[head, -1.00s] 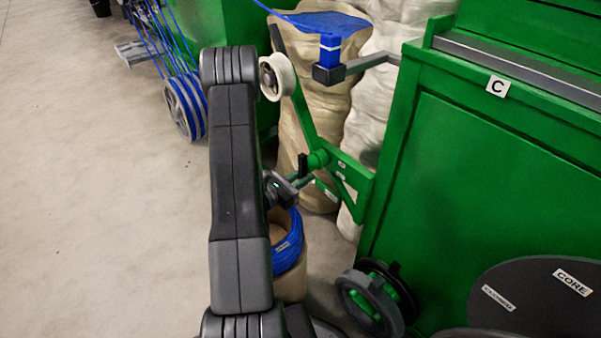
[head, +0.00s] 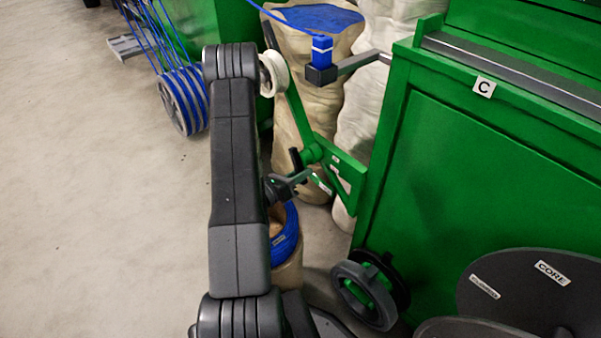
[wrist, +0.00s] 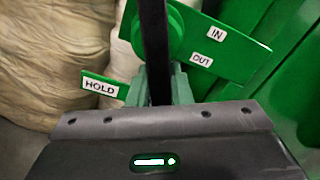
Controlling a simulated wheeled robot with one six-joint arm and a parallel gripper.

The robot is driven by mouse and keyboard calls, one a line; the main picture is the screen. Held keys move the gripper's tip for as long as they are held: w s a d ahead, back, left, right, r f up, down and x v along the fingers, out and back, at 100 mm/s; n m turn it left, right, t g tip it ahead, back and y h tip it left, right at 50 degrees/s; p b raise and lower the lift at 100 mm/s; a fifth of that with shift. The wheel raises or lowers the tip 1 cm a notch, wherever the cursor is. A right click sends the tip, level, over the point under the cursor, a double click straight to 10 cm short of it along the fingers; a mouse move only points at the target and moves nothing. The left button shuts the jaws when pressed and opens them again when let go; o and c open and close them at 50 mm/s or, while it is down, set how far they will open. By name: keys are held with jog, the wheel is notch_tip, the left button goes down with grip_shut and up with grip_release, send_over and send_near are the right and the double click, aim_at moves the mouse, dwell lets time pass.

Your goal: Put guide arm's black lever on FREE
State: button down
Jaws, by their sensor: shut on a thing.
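The guide arm (head: 296,112) is green, with a white pulley at its upper end and a round green pivot (head: 312,153) at its lower end. Its black lever (wrist: 153,40) stands upright in the middle of the wrist view, in front of the pivot. In the head view the lever (head: 295,158) is small and leans slightly left. My gripper (wrist: 158,84) is shut on the lever, one finger on each side; it also shows in the head view (head: 304,177). A HOLD label (wrist: 101,87) is left of the lever. I see no FREE label.
A green bracket plate (wrist: 225,45) with IN and OUT labels is right of the lever. The green cabinet (head: 470,170) marked C stands close on the right. Pale sacks (head: 308,100) are behind. A blue cable coil (head: 286,240) is below my gripper. Open floor lies left.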

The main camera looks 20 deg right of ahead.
jog(key=c, duration=1.3)
grip_release()
jog(key=shift+p+v, duration=1)
jog(key=shift+v, duration=5.9)
jog(key=shift+d, duration=0.1)
jog(key=shift+b+x, duration=1)
jog(key=shift+x, duration=5.6)
